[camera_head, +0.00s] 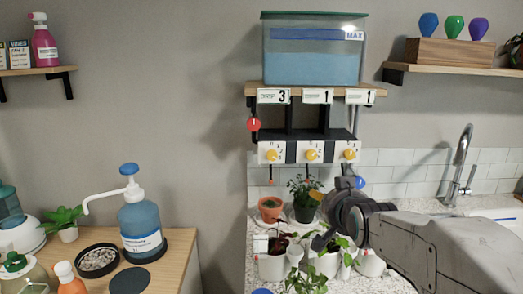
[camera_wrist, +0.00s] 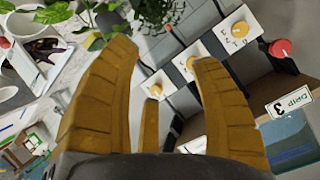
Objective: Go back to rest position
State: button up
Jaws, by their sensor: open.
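My gripper (camera_wrist: 165,62) is open and empty, with its yellow ribbed fingers spread wide in the wrist view. In the head view my gripper (camera_head: 322,212) is in front of the potted plants and below the dial panel (camera_head: 311,152), with my arm reaching in from the lower right. The wrist view shows the dial panel (camera_wrist: 238,28) beyond the fingers, with yellow knobs and a red knob (camera_wrist: 281,50). Nothing is held between the fingers. I cannot tell the exact gap between the gripper and the nearest leaves.
A water tank (camera_head: 312,62) stands on the shelf above the panel. Potted plants, including a terracotta pot (camera_head: 270,209), crowd the counter below. A tap (camera_head: 459,167) rises at the right. A blue pump bottle (camera_head: 141,225) stands on the left table.

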jog(key=s+f+n+g+p, duration=0.1)
jog(key=s+f+g+p, duration=0.1)
jog(key=s, duration=0.8)
jog(key=s+f+n+g+p, duration=0.2)
jog(key=s+f+g, duration=0.1)
jog(key=s, duration=0.8)
jog(key=s+f+n+g+p, duration=0.2)
jog(key=s+g, duration=0.3)
jog(key=s, duration=0.6)
jog(key=shift+s+f, duration=0.2)
jog(key=shift+f, duration=0.15)
